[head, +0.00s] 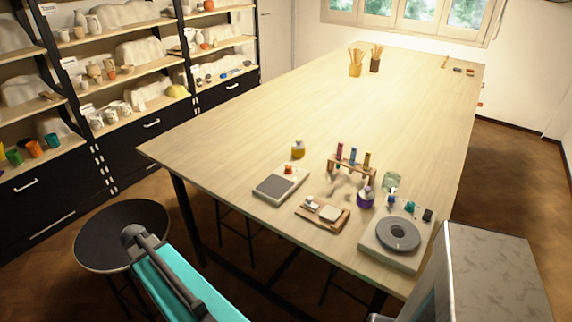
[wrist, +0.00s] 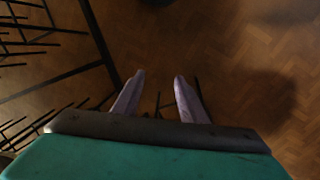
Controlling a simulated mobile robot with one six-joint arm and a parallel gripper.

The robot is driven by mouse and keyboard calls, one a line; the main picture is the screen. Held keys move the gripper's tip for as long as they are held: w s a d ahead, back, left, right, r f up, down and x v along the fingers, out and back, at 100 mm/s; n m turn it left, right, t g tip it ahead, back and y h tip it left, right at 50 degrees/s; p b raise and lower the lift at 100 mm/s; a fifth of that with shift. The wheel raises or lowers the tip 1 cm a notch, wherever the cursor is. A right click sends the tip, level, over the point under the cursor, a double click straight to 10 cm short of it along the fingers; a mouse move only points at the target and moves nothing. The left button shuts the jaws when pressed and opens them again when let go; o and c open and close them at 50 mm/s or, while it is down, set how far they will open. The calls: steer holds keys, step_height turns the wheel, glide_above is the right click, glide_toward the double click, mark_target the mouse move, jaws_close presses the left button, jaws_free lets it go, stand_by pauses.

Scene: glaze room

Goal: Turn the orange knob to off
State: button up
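The orange knob (head: 288,169) is small and sits at the back of a flat pale device with a dark square plate (head: 274,186), near the table's front edge in the head view. Which way the knob points is too small to tell. My gripper (wrist: 160,76) shows in the wrist view with its two pale fingers apart and nothing between them. It is over the floor, away from the table top and the knob. The knob is not in the wrist view.
The long wooden table (head: 300,110) has wide free room behind the devices. Close to the knob are a yellow bottle (head: 298,150), a test-tube rack (head: 352,167), a purple flask (head: 366,198) and a round-plate device (head: 398,234). A black stool (head: 100,243) stands at the front left.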

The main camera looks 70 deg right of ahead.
mark_target(288, 166)
steer(key=s+d+r+m+t+h, duration=0.15)
steer(key=d+r+m, duration=0.55)
steer(key=d+r, duration=1.5)
steer(key=s+d+r+m, duration=0.1)
steer(key=s+d+r, duration=0.1)
steer(key=d, duration=0.1)
steer(key=s+d+r+m, duration=0.1)
steer(key=s+d+r, duration=0.2)
steer(key=s+d+r+m+h, duration=0.1)
steer(key=s+d+r, duration=0.2)
steer(key=shift+r+m+g+p, duration=0.1)
steer(key=shift+m+g+p, duration=0.2)
steer(key=shift+g+p, duration=0.1)
steer(key=s+d+r+m, duration=0.2)
steer(key=s+d+r, duration=0.2)
steer(key=s, duration=0.2)
steer(key=s+d+r+m+g, duration=0.1)
steer(key=s+d+r+m, duration=0.2)
steer(key=s+r, duration=0.2)
steer(key=shift+s+d+r+h, duration=0.15)
steer(key=shift+s+d+h, duration=0.2)
steer(key=shift+s, duration=0.75)
steer(key=shift+f, duration=0.2)
steer(key=shift+p+x, duration=1.85)
steer(key=shift+x, duration=4.9)
